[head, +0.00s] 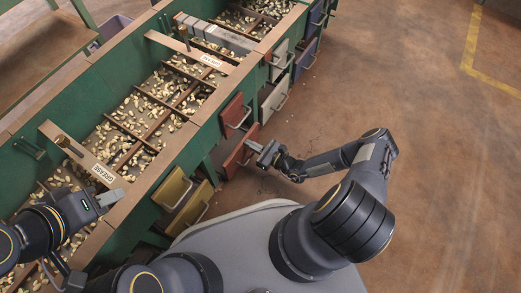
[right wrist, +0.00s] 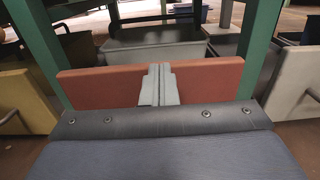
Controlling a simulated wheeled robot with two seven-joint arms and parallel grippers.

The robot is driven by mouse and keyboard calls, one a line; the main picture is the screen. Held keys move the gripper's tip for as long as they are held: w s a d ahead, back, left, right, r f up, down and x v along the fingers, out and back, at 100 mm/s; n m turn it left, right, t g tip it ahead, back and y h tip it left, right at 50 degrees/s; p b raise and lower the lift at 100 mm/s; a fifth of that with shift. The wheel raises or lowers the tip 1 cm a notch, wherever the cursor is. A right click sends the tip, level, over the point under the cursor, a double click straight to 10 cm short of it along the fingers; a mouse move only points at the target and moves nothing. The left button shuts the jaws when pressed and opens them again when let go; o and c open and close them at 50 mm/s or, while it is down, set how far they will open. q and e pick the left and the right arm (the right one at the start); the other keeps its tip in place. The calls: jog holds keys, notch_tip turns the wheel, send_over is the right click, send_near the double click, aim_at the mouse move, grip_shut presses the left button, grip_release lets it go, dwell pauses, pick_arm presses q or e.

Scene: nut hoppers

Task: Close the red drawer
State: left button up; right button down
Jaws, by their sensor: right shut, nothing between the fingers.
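Two red drawers show in the head view on the green bench's right side. The upper red drawer (head: 235,114) has a metal handle. The lower red drawer (head: 237,156) sits below it and stands out from the bench. My right gripper (head: 256,147) is at the lower one's front. In the right wrist view, the shut fingers of my right gripper (right wrist: 159,85) are at the middle of a red front (right wrist: 102,88); contact is hard to tell. Its lower part is hidden. My left gripper (head: 110,197) is over the bench's near end; its jaws are unclear.
Yellow drawers (head: 172,188) stand out nearer to me, white drawers (head: 273,98) and purple drawers (head: 306,58) farther along. The bench top holds nuts in divided trays (head: 150,128). Green posts (right wrist: 262,40) flank the red front. The floor (head: 400,90) to the right is clear.

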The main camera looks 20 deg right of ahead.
pick_arm(q)
jog(key=shift+f, duration=0.2)
pick_arm(e)
jog(key=x, duration=0.2)
jog(key=shift+w+a, duration=0.2)
jog(key=shift+w, duration=0.15)
